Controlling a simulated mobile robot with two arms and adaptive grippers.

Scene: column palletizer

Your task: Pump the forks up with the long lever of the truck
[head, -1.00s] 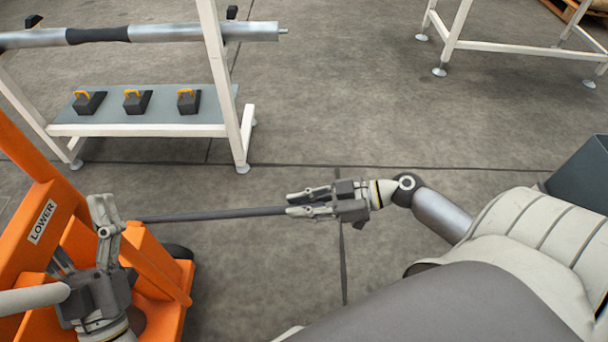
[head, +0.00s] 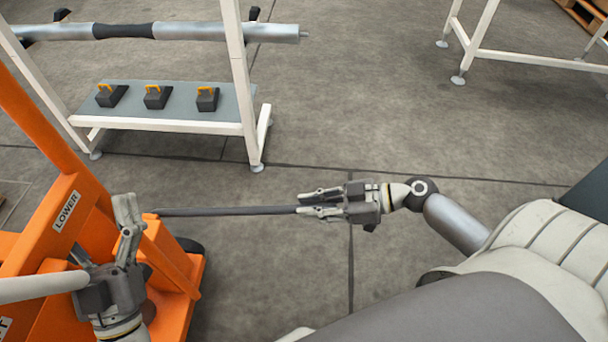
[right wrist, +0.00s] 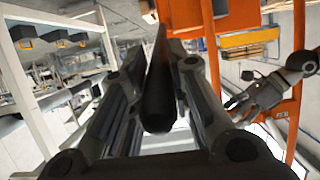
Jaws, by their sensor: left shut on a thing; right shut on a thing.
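The orange truck (head: 172,262) with its LOWER label stands at the left of the head view. Its long dark lever (head: 225,211) reaches right from the truck, nearly level in the picture. My right gripper (head: 308,203) is shut on the lever's free end. In the right wrist view the lever (right wrist: 158,95) runs between the two fingers. My left gripper (head: 128,215) is beside the truck's orange frame, below the LOWER label. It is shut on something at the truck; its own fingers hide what.
A white rack (head: 245,100) stands behind the lever, with a metal roller (head: 215,32) on top and several black blocks with orange handles on its low shelf (head: 180,118). Another white frame (head: 520,62) stands at the back right. The floor between them is clear.

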